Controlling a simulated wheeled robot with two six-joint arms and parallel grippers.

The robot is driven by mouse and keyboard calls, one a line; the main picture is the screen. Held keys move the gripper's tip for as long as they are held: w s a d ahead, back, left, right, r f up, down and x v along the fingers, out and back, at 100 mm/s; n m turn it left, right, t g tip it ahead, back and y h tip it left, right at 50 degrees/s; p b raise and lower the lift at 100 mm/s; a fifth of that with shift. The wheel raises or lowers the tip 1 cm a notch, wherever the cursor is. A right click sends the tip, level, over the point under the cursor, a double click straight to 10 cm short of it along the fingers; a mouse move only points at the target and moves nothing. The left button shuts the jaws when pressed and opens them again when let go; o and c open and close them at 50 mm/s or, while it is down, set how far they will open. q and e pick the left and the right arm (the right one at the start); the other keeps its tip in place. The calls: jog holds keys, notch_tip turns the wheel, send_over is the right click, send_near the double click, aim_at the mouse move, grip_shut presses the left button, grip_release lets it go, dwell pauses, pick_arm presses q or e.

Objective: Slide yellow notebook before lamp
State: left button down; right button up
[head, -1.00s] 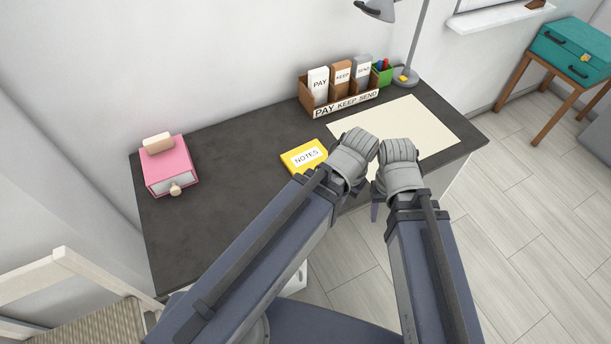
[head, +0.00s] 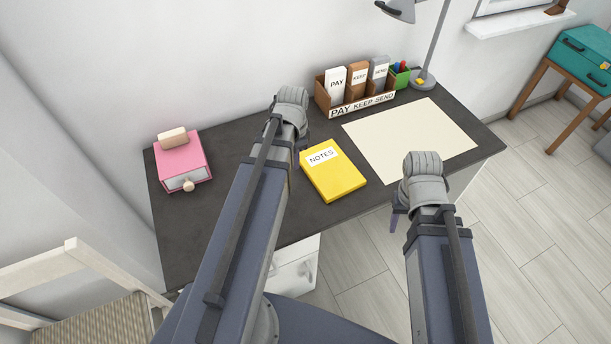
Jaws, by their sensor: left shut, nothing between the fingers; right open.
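The yellow notebook (head: 338,180), labelled NOTES, lies flat on the dark desk, left of the cream mat. The grey lamp (head: 437,42) stands at the back right of the desk, its base behind the mat. My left gripper (head: 302,142) is just left of the notebook's far left corner. It is shut and empty, mostly hidden by its wrist; I cannot tell whether it touches the notebook. My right gripper (head: 398,214) is open at the desk's front edge, right of the notebook, and partly hidden under its wrist.
The cream mat (head: 410,130) is bare. Behind it stand a brown letter sorter (head: 362,106) and a green pen cup (head: 400,80). A pink box (head: 181,165) sits at the desk's left, with clear desk (head: 225,200) between it and my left arm. A pale chair (head: 75,260) stands at lower left.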

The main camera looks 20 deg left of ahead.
aim_at(306, 181)
pick_arm(q)
jog(key=shift+a, duration=0.3)
jog(key=shift+f, duration=0.15)
notch_tip(306, 181, down, 10)
jog(key=b, duration=1)
jog(key=w+d, duration=0.2)
jog(key=shift+w, duration=0.4)
jog(key=shift+w+d, duration=0.2)
jog(key=shift+d, duration=0.1)
